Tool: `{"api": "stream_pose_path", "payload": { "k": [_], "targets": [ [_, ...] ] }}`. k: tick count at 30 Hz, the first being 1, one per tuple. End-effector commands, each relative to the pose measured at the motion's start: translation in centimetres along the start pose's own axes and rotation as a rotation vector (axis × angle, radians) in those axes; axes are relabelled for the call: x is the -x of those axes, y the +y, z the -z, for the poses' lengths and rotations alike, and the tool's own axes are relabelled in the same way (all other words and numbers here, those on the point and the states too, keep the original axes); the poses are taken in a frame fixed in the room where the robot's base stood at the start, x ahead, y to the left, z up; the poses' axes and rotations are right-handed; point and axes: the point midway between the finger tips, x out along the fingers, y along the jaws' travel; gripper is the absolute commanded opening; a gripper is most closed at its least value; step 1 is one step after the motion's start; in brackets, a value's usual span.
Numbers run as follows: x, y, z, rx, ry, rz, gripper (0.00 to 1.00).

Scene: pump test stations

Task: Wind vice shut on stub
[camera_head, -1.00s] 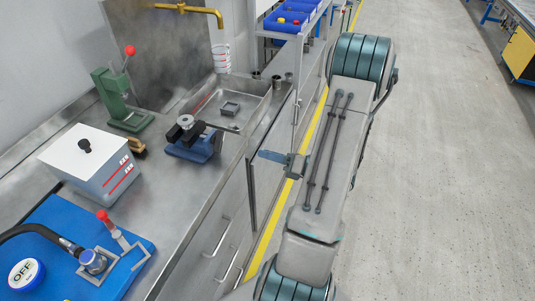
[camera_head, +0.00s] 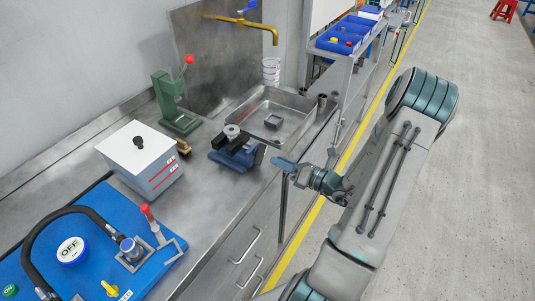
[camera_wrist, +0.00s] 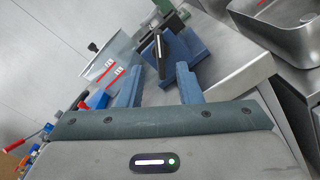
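The vice (camera_head: 228,158) has a blue body and dark jaws and stands on the steel bench near its front edge. A round grey stub (camera_head: 232,131) sits upright at its jaws; I cannot tell how tightly they grip it. In the wrist view the vice's blue body (camera_wrist: 208,58) is just beyond my fingers, with a dark bar (camera_wrist: 160,56) pointing toward me. My gripper (camera_head: 275,160) is at the bench's front edge, just right of the vice. In the wrist view my gripper (camera_wrist: 159,68) is open, its two blue fingers apart with nothing held between them.
A sink (camera_head: 290,116) is behind the vice. A green lever press (camera_head: 174,105) and a white box (camera_head: 141,158) stand to the left. A blue panel (camera_head: 40,255) with a hose is nearer. Floor right of my arm is clear.

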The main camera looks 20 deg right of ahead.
Motion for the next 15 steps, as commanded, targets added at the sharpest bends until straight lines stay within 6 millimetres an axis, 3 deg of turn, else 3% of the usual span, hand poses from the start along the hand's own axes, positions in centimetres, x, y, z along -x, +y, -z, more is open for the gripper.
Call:
{"api": "stream_pose_path", "payload": {
  "k": [6, 15],
  "targets": [
    [-3.7, 0.1, -0.1, -0.001, 0.001, -0.001, 0.32],
    [-5.3, 0.0, 0.0, 0.0, 0.0, 0.0, 0.32]
  ]
}}
